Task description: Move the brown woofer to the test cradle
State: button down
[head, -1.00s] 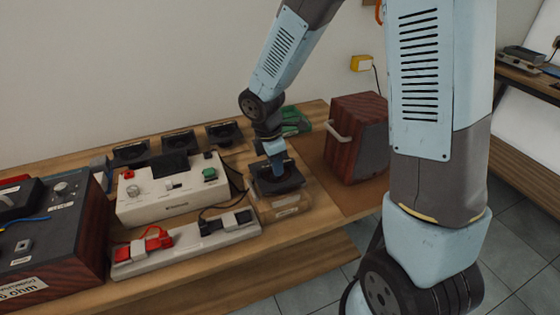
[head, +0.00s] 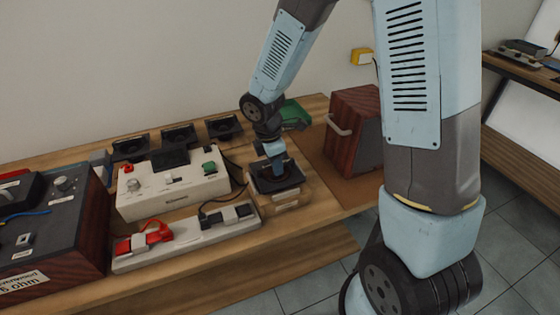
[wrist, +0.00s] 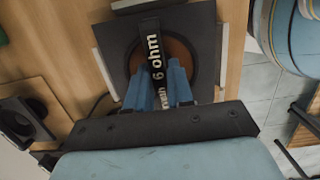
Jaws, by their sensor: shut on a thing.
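The brown woofer has a black square frame with a brown cone (wrist: 184,52); a black bar reading "6 ohm" crosses it. In the head view the woofer (head: 290,183) is at the test cradle (head: 287,201), a light wooden block on the bench. The frame looks nearly level, directly over the cradle; I cannot tell if it is fully seated. Pale strips, seemingly cradle sides (wrist: 104,75), flank the frame in the wrist view. My gripper (wrist: 170,76) is shut on the woofer's bar; it also shows from above in the head view (head: 277,164). The fingers hide part of the cone and label.
Three black speakers (head: 178,136) lie along the back. A white instrument (head: 170,190) and a white terminal strip (head: 190,237) stand left of the cradle. A dark box (head: 50,235) is far left. A wooden box with a handle (head: 352,135) stands right, near a green object (head: 296,113).

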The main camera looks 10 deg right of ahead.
jog(key=shift+f, duration=0.75)
jog(key=c, duration=0.9)
grip_release()
jog(key=shift+r, duration=0.1)
jog(key=r, duration=0.4)
jog(key=a+r, duration=0.1)
jog(key=r, duration=0.4)
jog(key=a+r, duration=0.1)
jog(key=r, duration=0.3)
jog(key=shift+s+r, duration=0.15)
jog(key=shift+s, duration=0.15)
jog(key=shift+r, duration=4)
